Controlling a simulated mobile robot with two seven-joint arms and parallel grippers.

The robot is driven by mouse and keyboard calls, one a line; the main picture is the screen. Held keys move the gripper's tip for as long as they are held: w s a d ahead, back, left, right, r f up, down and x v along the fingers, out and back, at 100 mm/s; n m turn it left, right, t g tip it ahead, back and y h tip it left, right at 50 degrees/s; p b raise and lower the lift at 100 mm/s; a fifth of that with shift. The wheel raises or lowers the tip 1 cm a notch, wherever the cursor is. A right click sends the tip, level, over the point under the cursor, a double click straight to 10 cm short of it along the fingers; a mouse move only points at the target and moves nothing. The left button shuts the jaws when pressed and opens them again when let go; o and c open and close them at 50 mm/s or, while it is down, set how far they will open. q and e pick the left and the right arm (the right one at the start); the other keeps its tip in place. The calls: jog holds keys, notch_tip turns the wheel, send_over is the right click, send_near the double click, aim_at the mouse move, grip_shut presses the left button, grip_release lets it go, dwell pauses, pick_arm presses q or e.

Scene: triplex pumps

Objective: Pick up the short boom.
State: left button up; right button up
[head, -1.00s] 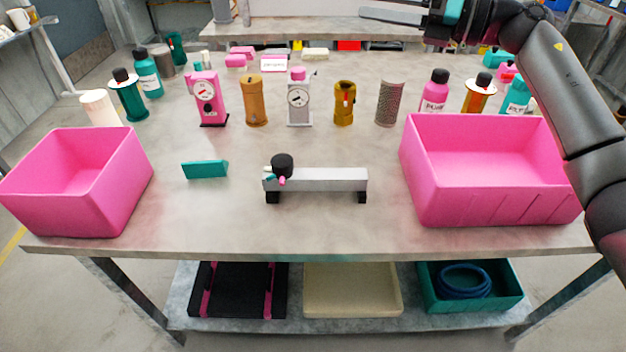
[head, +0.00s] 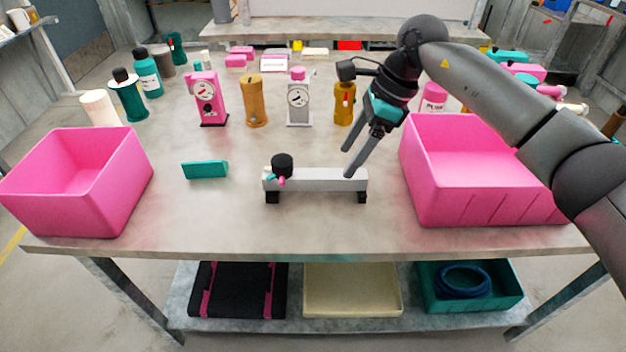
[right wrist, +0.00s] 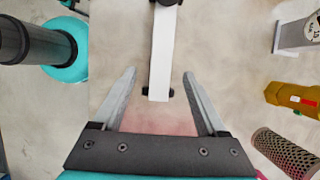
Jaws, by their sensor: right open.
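The short boom (head: 325,181) appears to be the light grey bar lying across the front middle of the table on black feet. A black knob with small teal and pink parts sits at its left end. In the right wrist view the bar (right wrist: 164,45) runs up the picture, its near end between my fingers. My right gripper (head: 348,162) is open and empty, pointing down over the bar's right end. I cannot tell its exact height above it. My left gripper is not in view.
A pink bin (head: 480,205) stands close at the right and another pink bin (head: 100,212) at the left. A small teal block (head: 205,170) lies left of the bar. Gauges and canisters, such as an orange canister (head: 255,100), stand behind. The table between is clear.

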aim_at(338, 173)
jog(key=x, duration=0.6)
jog(key=shift+w+a+f, duration=0.1)
jog(key=shift+a+f, duration=0.05)
jog(key=shift+f, duration=0.15)
grip_shut()
dwell(0.4)
jog(key=shift+r, duration=0.1)
